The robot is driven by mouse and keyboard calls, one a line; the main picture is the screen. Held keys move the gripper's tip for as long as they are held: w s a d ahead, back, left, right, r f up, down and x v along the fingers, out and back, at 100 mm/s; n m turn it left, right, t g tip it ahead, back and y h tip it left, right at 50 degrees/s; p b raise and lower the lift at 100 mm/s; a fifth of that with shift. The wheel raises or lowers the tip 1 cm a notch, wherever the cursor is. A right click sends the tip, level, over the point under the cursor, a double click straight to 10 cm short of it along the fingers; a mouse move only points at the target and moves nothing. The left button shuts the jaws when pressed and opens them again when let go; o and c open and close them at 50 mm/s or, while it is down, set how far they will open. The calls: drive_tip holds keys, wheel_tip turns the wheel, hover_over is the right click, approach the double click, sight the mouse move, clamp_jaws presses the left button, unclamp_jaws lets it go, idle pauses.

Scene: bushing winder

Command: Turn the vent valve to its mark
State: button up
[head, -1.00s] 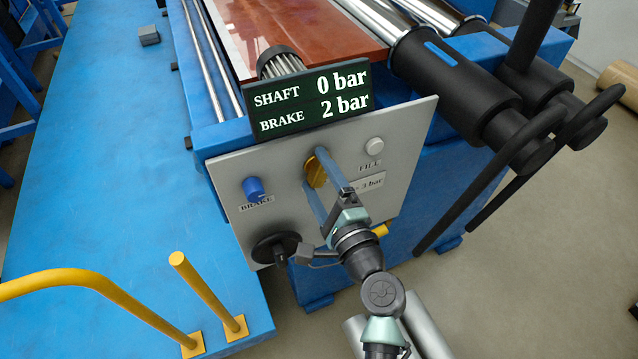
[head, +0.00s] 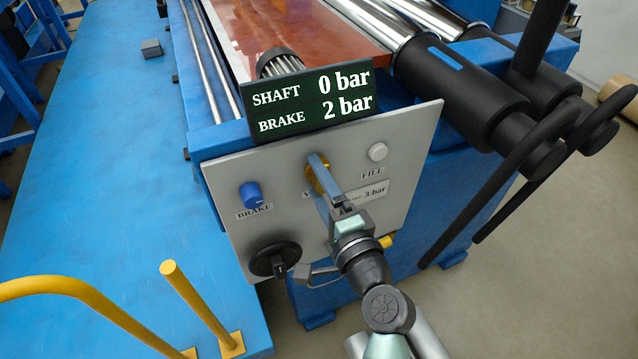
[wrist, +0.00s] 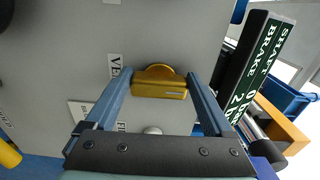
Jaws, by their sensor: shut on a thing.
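The vent valve (wrist: 160,88) is a yellow bar-shaped knob on a round yellow base on the grey panel (head: 225,190). In the wrist view my gripper (wrist: 160,78) has one blue finger at each end of the bar, shut on it. In the head view the valve (head: 321,181) is mostly behind my fingers, which line up one behind the other. A label starting "VE" (wrist: 115,66) is partly covered by a finger. I cannot make out the valve's mark. The display (head: 308,102) reads shaft 0 bar, brake 2 bar.
A blue brake knob (head: 251,194) is left of the valve, a white fill button (head: 378,152) right of it. A black rotary knob (head: 274,259) is below left. Black handles (head: 520,150) stick out at the right. A yellow rail (head: 90,290) stands at lower left.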

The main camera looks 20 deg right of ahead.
drive_tip(key=shift+f, duration=0.1)
drive_tip(key=o, duration=1.1)
drive_tip(key=shift+s, duration=0.1)
drive_tip(key=s, duration=0.8)
drive_tip(key=s+b, duration=0.1)
drive_tip(key=s, duration=0.4)
drive_tip(key=shift+d, duration=0.25)
drive_tip(key=shift+w, duration=0.1)
